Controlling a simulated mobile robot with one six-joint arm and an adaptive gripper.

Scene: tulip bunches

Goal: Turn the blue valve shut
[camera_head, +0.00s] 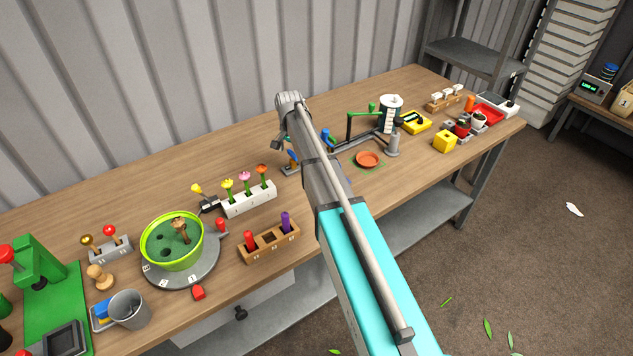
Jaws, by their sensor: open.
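A blue handle (327,139) shows just right of my grey arm link, at the left end of a dark pipe rig (366,114) toward the back of the workbench. It looks like the blue valve, but it is small and its turn position cannot be read. A second blue part (292,158) stands on a small grey base left of my arm, partly covered by it; I cannot tell whether it is a lever. My arm reaches up across the middle of the view and ends in a rounded grey joint near the wall.
The wooden workbench (80,212) is crowded. A green handle (371,107) and a white striped cylinder (390,114) are on the rig, with an orange dish (367,159) in front. Left stand a flower rack (249,200) and green pot (172,240). Bare wood lies along the back left.

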